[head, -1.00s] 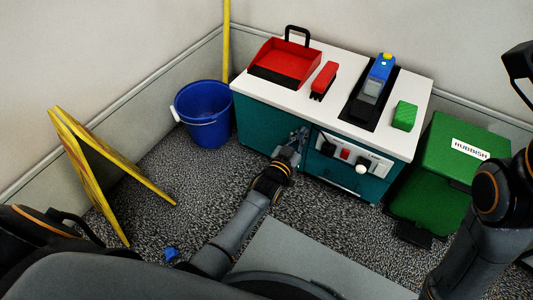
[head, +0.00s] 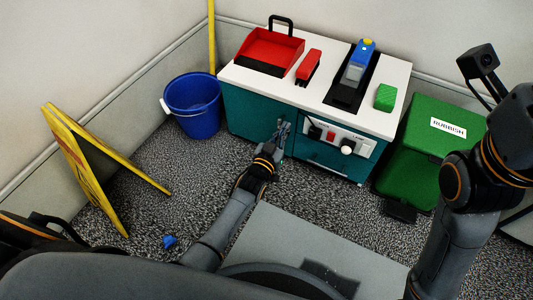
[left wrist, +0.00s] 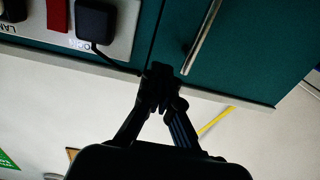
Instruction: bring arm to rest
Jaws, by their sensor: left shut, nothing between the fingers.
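My left arm reaches forward from the bottom of the head view. Its gripper (head: 283,129) is in front of the teal cabinet (head: 245,115), by the seam between the door and the socket panel. In the left wrist view the gripper's fingers (left wrist: 160,88) are closed together and hold nothing. A metal bar handle (left wrist: 203,36) on a teal door is just beyond them. I cannot tell whether the fingers touch the cabinet. My right arm (head: 455,185) is bent upward at the right; its gripper is outside the view.
The white cabinet top holds a red dustpan (head: 275,47), a red stapler-like item (head: 308,67), a blue-grey device (head: 357,65) and a green block (head: 386,97). A green rubbish bin (head: 415,160), blue bucket (head: 193,105) and yellow folding sign (head: 90,165) stand around.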

